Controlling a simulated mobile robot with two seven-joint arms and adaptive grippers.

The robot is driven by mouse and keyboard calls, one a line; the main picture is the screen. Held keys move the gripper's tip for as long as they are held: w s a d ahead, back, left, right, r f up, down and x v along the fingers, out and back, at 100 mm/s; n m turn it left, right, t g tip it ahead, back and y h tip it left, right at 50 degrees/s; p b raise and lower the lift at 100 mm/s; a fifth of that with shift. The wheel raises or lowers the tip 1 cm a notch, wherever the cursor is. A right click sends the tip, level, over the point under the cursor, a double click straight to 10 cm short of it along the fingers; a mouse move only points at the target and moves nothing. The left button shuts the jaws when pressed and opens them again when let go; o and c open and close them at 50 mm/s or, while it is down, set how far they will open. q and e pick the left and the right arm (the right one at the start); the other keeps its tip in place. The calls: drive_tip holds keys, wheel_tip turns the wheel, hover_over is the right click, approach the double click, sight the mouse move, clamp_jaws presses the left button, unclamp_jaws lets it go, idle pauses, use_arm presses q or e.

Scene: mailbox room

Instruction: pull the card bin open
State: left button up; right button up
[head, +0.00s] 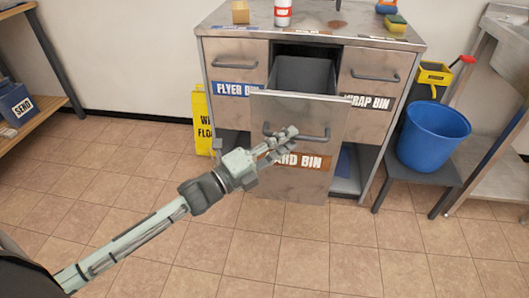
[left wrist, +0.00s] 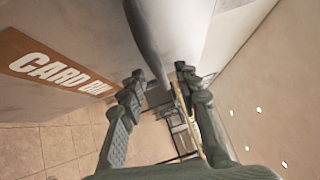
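The card bin (head: 325,177) is a grey metal drawer in the middle of the cabinet, with a brown label. It stands out from the cabinet, and its dark inside (head: 304,75) shows from above. Its handle (head: 314,137) is a dark bar across the front. My left gripper (head: 291,138) is at the left part of this handle and hides some of the label. My right gripper is not in view.
The flyer bin (head: 238,65) and wrap bin (head: 369,75) flank the drawer, both shut. A yellow floor sign (head: 202,120) stands at the left. A blue bucket (head: 433,137) sits on a low stand (head: 415,174) at the right. The tiled floor in front is clear.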

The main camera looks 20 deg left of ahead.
use_arm(q)
drive_tip(key=v, duration=0.9)
drive_tip(key=shift+s, duration=0.15)
drive_tip(key=shift+a, duration=0.15)
drive_tip(key=a+f+n+g+y, duration=0.2)
drive_tip(key=a+f+n+y, duration=0.25)
drive_tip(key=f+n, duration=0.3)
drive_tip(key=a+f+n+g+y, duration=0.2)
drive_tip(key=a+f+n+y, duration=0.1)
drive_tip(key=f+n+y, duration=0.5)
drive_tip(key=s+d+f+n+g+h, duration=0.1)
drive_tip(key=s+d+f+n+g, duration=0.1)
drive_tip(key=s+f+n+g, duration=0.2)
drive_tip(key=s+d+f+n+g, duration=0.2)
drive_tip(key=s+f+n+g, duration=0.2)
drive_tip(key=s+f, duration=0.7)
drive_tip(key=shift+s+g+h, duration=0.35)
drive_tip(key=shift+s+g, duration=0.35)
drive_tip(key=shift+g, duration=0.4)
